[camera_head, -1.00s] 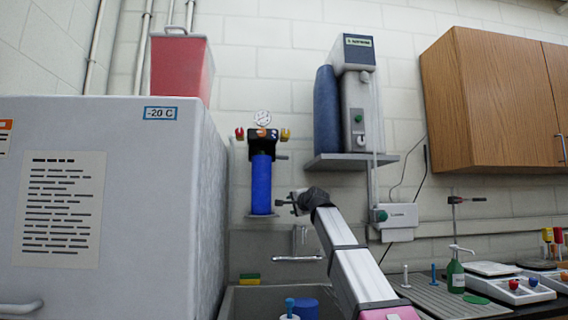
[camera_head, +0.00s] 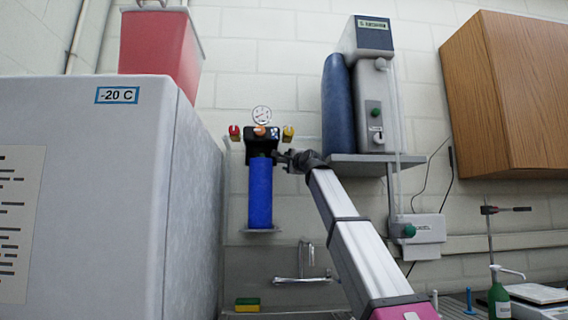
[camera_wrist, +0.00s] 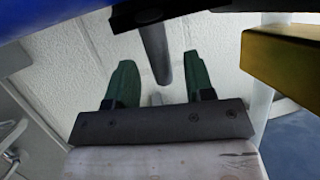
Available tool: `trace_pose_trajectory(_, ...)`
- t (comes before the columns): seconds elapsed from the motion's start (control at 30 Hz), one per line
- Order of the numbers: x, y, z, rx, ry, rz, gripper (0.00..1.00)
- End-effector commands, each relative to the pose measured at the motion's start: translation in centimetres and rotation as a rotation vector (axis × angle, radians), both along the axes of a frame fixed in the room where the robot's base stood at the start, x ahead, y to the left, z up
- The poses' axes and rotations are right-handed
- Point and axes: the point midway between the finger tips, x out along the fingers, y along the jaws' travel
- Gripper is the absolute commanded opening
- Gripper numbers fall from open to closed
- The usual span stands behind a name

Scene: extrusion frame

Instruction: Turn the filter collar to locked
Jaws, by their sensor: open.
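The filter has a long blue bowl (camera_head: 260,195) hanging upright under a black head (camera_head: 262,142). My gripper (camera_head: 281,159) is at the right side of the filter, level with the top of the blue bowl, where the collar's place is partly hidden. In the wrist view my gripper (camera_wrist: 158,66) is open, its two green fingers apart. A dark rod (camera_wrist: 154,42), which looks like the collar's handle, reaches down between the fingers with gaps on both sides. A blue surface, likely the bowl (camera_wrist: 40,22), fills the upper left corner there.
A red knob (camera_head: 234,132) and a yellow knob (camera_head: 288,133) flank the head, with a gauge (camera_head: 262,114) above. A shelf (camera_head: 365,164) with a grey unit (camera_head: 368,100) is to the right. A freezer (camera_head: 110,200) stands left; a faucet (camera_head: 302,276) is below.

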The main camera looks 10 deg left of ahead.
Motion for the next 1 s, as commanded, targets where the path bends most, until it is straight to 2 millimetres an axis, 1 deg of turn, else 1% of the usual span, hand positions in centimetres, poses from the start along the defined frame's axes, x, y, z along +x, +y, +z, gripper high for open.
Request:
trace_pose_trajectory(0.03, 0.9, 0.6, 0.3, -0.001, 0.001, 0.0, 0.48)
trace_pose_trajectory(0.1, 1.8, 1.2, 0.5, -0.001, 0.001, 0.0, 0.48)
trace_pose_trajectory(0.23, 3.1, 2.2, 0.8, 0.0, 0.0, 0.0, 0.48)
trace_pose_trajectory(0.37, 3.6, 2.6, 0.9, -0.001, -0.001, 0.0, 0.48)
trace_pose_trajectory(0.57, 3.6, 2.6, 0.9, -0.001, -0.001, 0.0, 0.48)
trace_pose_trajectory(0.6, 3.5, 2.6, 0.9, -0.001, -0.001, 0.0, 0.45)
trace_pose_trajectory(0.67, 3.5, 2.6, 0.9, -0.001, -0.001, 0.0, 0.26)
trace_pose_trajectory(0.7, 3.5, 2.6, 0.9, -0.001, -0.001, 0.0, 0.13)
trace_pose_trajectory(0.73, 3.6, 2.6, 0.9, -0.001, -0.001, 0.0, 0.03)
trace_pose_trajectory(0.77, 3.6, 2.6, 0.8, -0.001, -0.001, 0.0, 0.0)
trace_pose_trajectory(1.0, 3.6, 2.7, 0.8, 0.0, 0.0, -0.004, 0.0)
